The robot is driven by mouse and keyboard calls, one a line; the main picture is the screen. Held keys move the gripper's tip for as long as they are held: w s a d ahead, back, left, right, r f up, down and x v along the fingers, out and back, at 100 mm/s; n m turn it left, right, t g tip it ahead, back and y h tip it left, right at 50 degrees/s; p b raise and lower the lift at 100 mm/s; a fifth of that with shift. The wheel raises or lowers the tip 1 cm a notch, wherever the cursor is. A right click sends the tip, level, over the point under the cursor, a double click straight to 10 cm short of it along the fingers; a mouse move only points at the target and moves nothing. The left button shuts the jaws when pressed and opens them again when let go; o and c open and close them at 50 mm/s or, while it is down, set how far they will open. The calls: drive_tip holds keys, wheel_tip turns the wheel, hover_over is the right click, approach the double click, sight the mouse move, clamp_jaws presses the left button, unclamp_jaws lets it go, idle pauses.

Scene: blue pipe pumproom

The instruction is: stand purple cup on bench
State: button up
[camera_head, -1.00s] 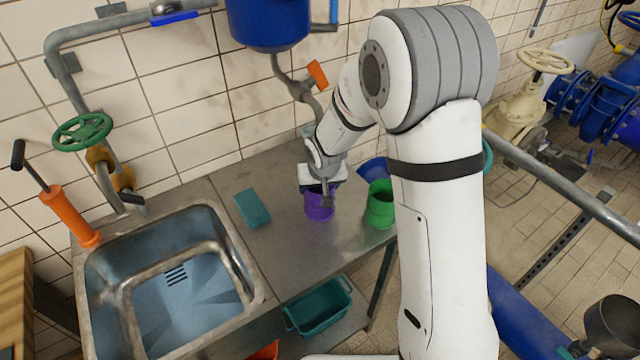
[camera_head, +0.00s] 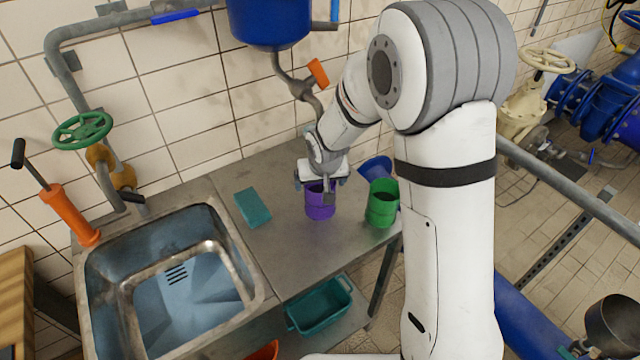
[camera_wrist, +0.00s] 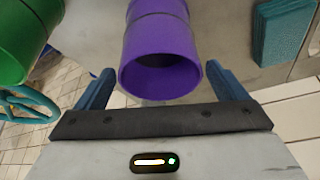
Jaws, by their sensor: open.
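The purple cup (camera_head: 320,203) stands upright on the metal bench (camera_head: 290,250), between the teal sponge and the green cup. In the wrist view the purple cup (camera_wrist: 160,55) shows its open mouth toward the camera. My gripper (camera_head: 322,188) is at the purple cup's upper part, coming from the wall side. In the wrist view my gripper (camera_wrist: 155,88) is open, with one blue finger on each side of the cup's rim and a gap visible on both sides. Part of the cup's top is hidden by my gripper in the head view.
A green cup (camera_head: 381,205) stands close to the right, with a blue funnel-like item (camera_head: 375,168) behind it. A teal bin (camera_head: 320,308) sits below. The bench front is clear.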

drive_tip(key=a+v, duration=0.1)
drive_tip(key=v, duration=0.9)
drive_tip(key=s+d+r+m, duration=0.1)
drive_tip(key=s+d+r, duration=0.2)
drive_tip(key=s+d, duration=0.5)
drive_tip(key=s+d+r+m+g+h, duration=0.1)
drive_tip(key=s+d+r, duration=0.2)
drive_tip(key=s+d, duration=0.5)
drive_tip(key=s, duration=0.6)
drive_tip(key=shift+s+d+r+b, duration=0.2)
drive_tip(key=shift+r+b, duration=0.2)
